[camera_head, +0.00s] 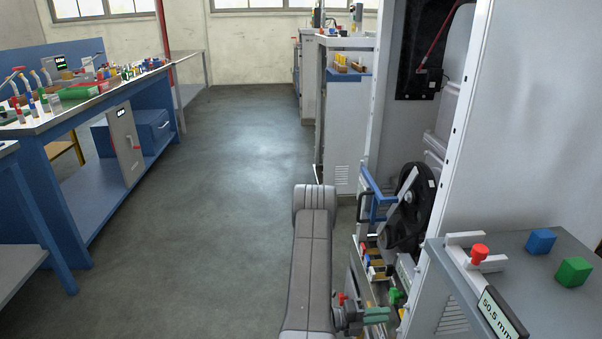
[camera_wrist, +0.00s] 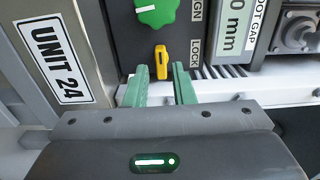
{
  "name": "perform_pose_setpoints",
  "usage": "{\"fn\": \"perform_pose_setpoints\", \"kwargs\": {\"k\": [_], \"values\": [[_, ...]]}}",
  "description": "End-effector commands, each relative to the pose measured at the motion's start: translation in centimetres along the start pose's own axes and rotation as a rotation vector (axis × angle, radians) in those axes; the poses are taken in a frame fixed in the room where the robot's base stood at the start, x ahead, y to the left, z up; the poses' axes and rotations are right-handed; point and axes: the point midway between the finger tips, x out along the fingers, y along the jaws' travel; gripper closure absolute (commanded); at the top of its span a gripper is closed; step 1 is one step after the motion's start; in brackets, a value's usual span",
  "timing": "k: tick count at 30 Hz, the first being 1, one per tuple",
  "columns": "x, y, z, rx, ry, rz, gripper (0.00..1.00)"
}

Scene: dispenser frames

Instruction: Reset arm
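My arm (camera_head: 314,255) reaches out low over the floor in the head view, beside the open machine. My gripper (camera_wrist: 160,78) shows two green fingers spread apart with nothing between them in the wrist view. A yellow lock lever (camera_wrist: 162,62) stands upright just past the fingertips, framed by the gap; I see no finger touching it. A green knob (camera_wrist: 155,10) sits above it beside the word ALIGN, partly cut off. In the head view the gripper (camera_head: 378,315) is small and partly hidden against the machine's lower parts.
The open machine cabinet (camera_head: 540,110) stands close on the right, with a black wheel (camera_head: 409,208) and blue handle (camera_head: 371,200). A grey side table (camera_head: 530,290) bears red, blue and green pieces. A blue workbench (camera_head: 60,190) stands left. The floor aisle (camera_head: 220,200) is clear.

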Motion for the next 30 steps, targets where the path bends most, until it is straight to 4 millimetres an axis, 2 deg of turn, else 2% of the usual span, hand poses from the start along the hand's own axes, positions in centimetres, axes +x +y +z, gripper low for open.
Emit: {"fn": "perform_pose_setpoints", "kwargs": {"k": [10, 21, 30], "values": [[4.7, 0.0, -0.1, 0.001, 0.004, -0.001, 0.77], [4.5, -0.2, -0.1, 0.268, 0.0, -0.001, 0.77], [4.5, -0.4, -0.1, 0.342, 0.0, -0.001, 0.77]]}}
